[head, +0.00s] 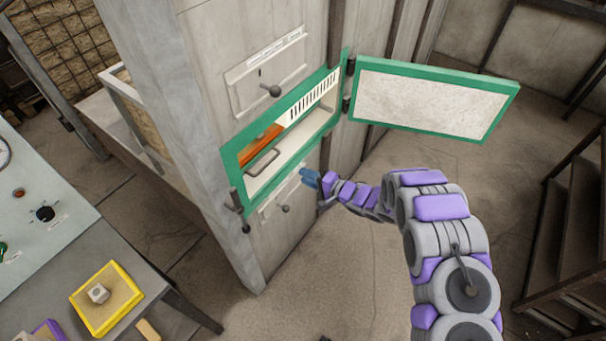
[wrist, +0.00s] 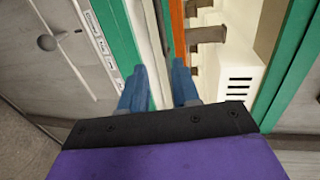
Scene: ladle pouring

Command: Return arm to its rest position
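My purple and grey arm reaches up from the lower right in the head view. My gripper (head: 311,179) is at the lower edge of a green-framed opening in a grey cabinet. In the wrist view my gripper (wrist: 160,88) shows two blue fingers set apart, with a gap and nothing held between them. Beyond the fingers are the green frame (wrist: 118,40) and the white and orange interior. No ladle can be made out.
The green-edged door (head: 430,100) stands open to the right of the opening. A drawer front with a knob (head: 270,90) is above. A grey table with a yellow-rimmed tray (head: 76,298) is at lower left. Stairs (head: 570,235) stand at right. Open floor lies between.

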